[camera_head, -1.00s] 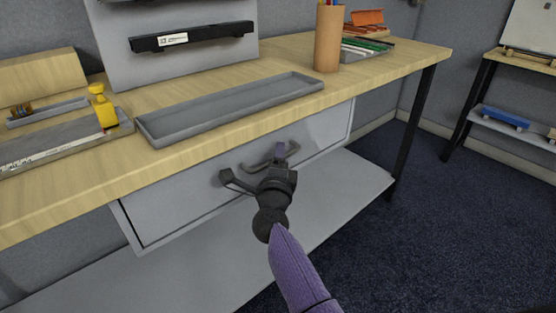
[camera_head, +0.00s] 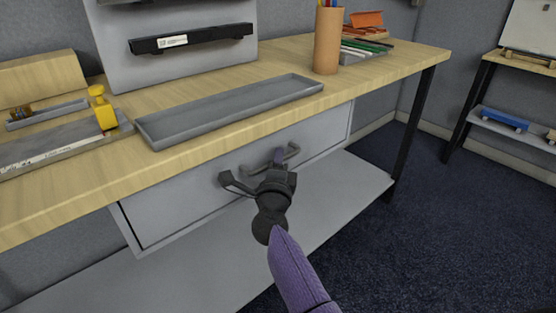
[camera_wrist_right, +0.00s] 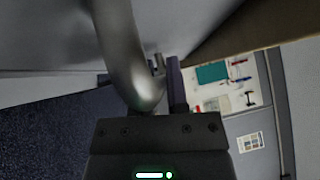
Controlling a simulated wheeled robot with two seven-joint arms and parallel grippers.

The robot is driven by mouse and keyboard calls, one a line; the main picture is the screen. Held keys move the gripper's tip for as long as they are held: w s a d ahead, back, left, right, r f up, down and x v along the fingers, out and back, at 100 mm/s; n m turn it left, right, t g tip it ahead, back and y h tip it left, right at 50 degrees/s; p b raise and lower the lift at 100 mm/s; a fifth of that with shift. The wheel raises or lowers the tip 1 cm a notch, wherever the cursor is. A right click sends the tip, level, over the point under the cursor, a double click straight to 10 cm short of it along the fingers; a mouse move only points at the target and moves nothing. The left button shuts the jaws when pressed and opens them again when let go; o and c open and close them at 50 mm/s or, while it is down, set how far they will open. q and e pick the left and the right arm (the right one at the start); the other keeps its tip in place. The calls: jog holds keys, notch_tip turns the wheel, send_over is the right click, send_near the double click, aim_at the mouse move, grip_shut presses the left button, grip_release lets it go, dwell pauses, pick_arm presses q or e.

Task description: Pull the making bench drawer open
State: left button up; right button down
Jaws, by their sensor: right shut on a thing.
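The making bench drawer (camera_head: 180,205) has a grey front under the wooden bench top and looks closed, level with its frame. Its grey bar handle (camera_head: 292,152) is on the middle of the front. My right gripper (camera_head: 255,170) is at the handle, shut on it, and its wrist hides part of the drawer front. In the right wrist view the curved metal handle (camera_wrist_right: 122,50) runs down to the gripper, beside a dark finger (camera_wrist_right: 175,85). My left gripper is not in view.
On the bench top (camera_head: 400,65) stand a long grey tray (camera_head: 230,105), a pencil cup (camera_head: 327,45) and a yellow piece (camera_head: 103,108). A grey lower shelf (camera_head: 330,195) lies below the drawer. The dark carpet (camera_head: 450,230) in front is clear.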

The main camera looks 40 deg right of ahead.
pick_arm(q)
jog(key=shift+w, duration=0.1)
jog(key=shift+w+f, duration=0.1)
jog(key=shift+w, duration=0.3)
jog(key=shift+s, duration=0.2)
pick_arm(e)
jog(key=shift+s, duration=0.1)
